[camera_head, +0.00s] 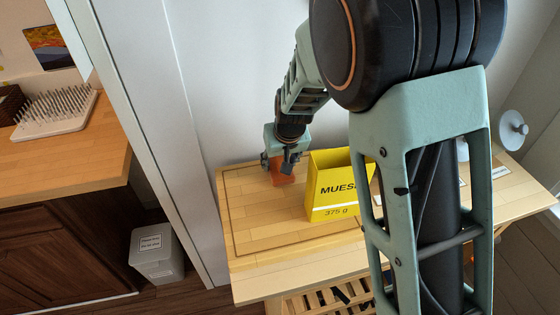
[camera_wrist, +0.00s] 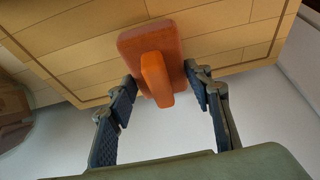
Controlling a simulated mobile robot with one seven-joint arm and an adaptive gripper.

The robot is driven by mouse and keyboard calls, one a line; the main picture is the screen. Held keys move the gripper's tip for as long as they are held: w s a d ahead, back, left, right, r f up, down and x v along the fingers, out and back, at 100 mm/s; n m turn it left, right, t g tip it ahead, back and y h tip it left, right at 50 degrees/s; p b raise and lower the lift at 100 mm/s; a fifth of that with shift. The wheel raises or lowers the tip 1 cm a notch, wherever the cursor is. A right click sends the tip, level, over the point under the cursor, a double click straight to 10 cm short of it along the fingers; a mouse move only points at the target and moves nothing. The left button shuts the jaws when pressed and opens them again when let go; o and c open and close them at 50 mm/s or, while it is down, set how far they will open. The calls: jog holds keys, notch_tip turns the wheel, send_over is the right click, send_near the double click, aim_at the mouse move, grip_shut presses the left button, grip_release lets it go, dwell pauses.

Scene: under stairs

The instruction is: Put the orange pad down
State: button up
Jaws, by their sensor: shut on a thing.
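The orange pad (camera_head: 281,179) is a small block with a raised grip along its middle. It is at the back left of the wooden table (camera_head: 262,240). My gripper (camera_head: 279,164) reaches down from above and is shut on the pad. In the wrist view the pad (camera_wrist: 172,57) lies between the two fingertips of my gripper (camera_wrist: 163,88), with the wooden top behind it. The pad is at or just above the wood; I cannot tell whether it touches.
A yellow muesli box (camera_head: 335,187) stands just right of the pad. The wood in front of the pad is clear. My arm hides part of the table's right side. A counter (camera_head: 60,160) with a spiked white tray (camera_head: 56,113) is at left, and a grey bin (camera_head: 155,255) stands below.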

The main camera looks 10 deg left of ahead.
jog(key=o, duration=1.2)
jog(key=shift+f, duration=0.1)
jog(key=shift+o, duration=0.2)
jog(key=shift+r, duration=0.5)
jog(key=v, duration=1.1)
jog(key=shift+s+r, duration=0.15)
